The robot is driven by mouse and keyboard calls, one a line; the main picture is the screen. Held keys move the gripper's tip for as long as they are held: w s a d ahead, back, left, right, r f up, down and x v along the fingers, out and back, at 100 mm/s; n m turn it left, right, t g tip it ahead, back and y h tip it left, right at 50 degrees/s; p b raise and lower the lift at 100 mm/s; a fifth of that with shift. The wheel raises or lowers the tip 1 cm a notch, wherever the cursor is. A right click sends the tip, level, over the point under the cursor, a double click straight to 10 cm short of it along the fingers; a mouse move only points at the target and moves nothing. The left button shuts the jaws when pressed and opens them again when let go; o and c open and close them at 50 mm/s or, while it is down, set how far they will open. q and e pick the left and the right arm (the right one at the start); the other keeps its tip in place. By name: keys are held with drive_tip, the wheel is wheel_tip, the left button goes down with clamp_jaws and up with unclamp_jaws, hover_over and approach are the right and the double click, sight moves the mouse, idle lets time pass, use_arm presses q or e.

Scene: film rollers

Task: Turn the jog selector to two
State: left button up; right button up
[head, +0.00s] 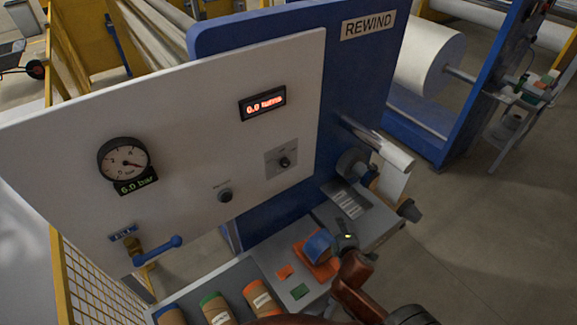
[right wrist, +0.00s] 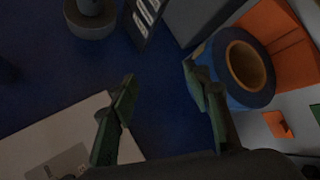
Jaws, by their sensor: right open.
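A dark knob (head: 284,161) on a grey square plate sits on the white panel (head: 200,130), under the red display; it looks like a selector, but its markings are too small to read. A second round knob (head: 225,195) sits lower left of it; its label is also unreadable, so I cannot confirm which is the jog selector. My right gripper (head: 346,243) is below and to the right of both knobs, apart from the panel. In the right wrist view its fingers (right wrist: 163,92) are spread and empty. My left gripper is not in view.
A blue roll (head: 319,244) on an orange holder is beside my right gripper. A gauge (head: 124,160) reading 6.0 bar and a blue-handled valve (head: 160,250) are at the panel's left. Rollers (head: 378,145) project right of the blue REWIND frame (head: 345,75). Several coloured rolls lie in front.

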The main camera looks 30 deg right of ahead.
drive_tip(key=w+r+n+t, duration=0.4)
drive_tip(key=w+r+n, duration=0.3)
drive_tip(key=r+n, duration=0.25)
drive_tip(key=n+t+y, duration=0.4)
drive_tip(key=n+y, duration=0.3)
drive_tip(key=n, duration=1.2)
approach(287, 165)
drive_tip(key=w, duration=0.4)
drive_tip(key=w+p, duration=0.1)
drive_tip(key=w, duration=0.1)
drive_tip(key=w+p, duration=0.1)
drive_tip(key=w, duration=0.2)
drive_tip(key=shift+w+a+f, duration=0.1)
drive_tip(key=shift+a, duration=0.3)
drive_tip(key=shift+c, duration=0.3)
drive_tip(key=c, duration=1.1)
